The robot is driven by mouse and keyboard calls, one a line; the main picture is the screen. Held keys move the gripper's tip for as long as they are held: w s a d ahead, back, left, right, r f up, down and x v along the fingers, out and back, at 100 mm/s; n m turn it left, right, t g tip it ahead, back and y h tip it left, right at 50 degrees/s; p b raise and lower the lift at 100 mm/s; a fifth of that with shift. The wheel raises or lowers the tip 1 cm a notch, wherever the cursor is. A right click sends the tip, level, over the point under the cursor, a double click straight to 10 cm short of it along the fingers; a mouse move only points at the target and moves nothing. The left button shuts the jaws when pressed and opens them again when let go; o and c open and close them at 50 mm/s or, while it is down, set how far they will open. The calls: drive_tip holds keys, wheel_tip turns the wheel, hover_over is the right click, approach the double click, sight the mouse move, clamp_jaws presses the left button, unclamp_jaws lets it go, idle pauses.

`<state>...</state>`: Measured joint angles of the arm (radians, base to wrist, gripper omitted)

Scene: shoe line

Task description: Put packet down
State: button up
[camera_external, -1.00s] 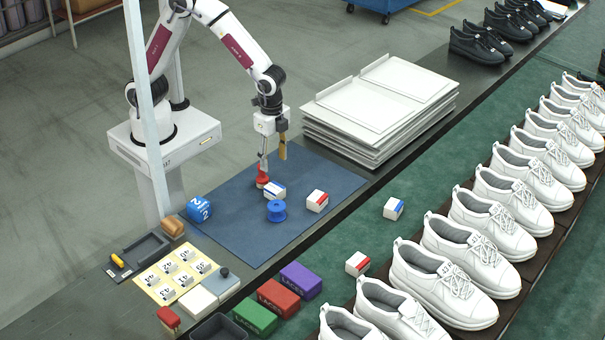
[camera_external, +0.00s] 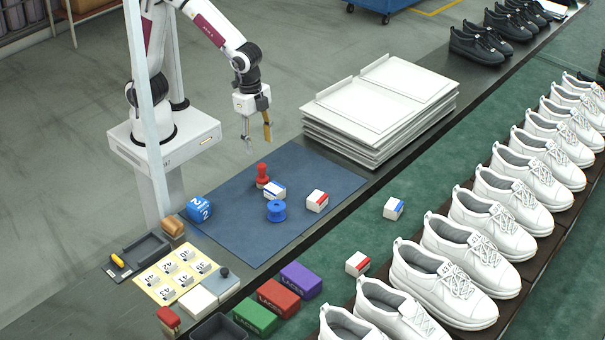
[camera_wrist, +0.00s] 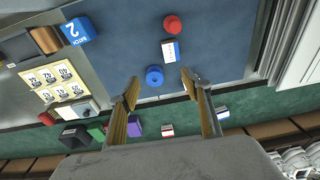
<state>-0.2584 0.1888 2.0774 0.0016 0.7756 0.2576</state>
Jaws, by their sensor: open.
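Several small white packets are in view. A blue-striped packet (camera_external: 274,190) lies on the blue mat (camera_external: 232,217), close to a red stamp (camera_external: 262,176); this packet also shows in the wrist view (camera_wrist: 170,50). A red-striped packet (camera_external: 317,201) lies farther right on the mat. Two more packets lie off the mat on the green belt, one blue-striped (camera_external: 393,208) and one red-striped (camera_external: 357,264). My gripper (camera_external: 258,145) is open and empty, raised above the back of the mat. Its spread fingers (camera_wrist: 160,76) frame nothing held in the wrist view.
A blue spool (camera_external: 276,211) stands in front of the blue-striped packet. A blue numbered cube (camera_external: 199,208) sits at the mat's left. White trays (camera_external: 375,105) are stacked to the right. Green, red and purple boxes (camera_external: 300,280) line the front edge. The mat's front left is clear.

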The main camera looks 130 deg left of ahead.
drive_tip(key=s+d+r+t, duration=0.2)
drive_tip(key=s+d+r, duration=0.3)
drive_tip(key=s, duration=0.4)
drive_tip(key=s+d+r+t, duration=0.2)
drive_tip(key=s+d+r, duration=0.3)
drive_tip(key=s+r, duration=0.2)
drive_tip(key=shift+s+d+r, duration=0.4)
drive_tip(key=shift+s, duration=0.8)
drive_tip(key=shift+w, duration=0.15)
drive_tip(key=n+g+y, duration=0.4)
drive_tip(key=n+g, duration=0.1)
drive_tip(key=n, duration=1.3)
hover_over(272, 191)
drive_tip(key=d, duration=0.1)
wheel_tip(272, 191, down, 26)
drive_tip(key=r, duration=0.1)
drive_tip(key=shift+s+d+f, duration=0.2)
drive_tip(key=shift+s+f, duration=0.05)
drive_tip(key=shift+s, duration=0.05)
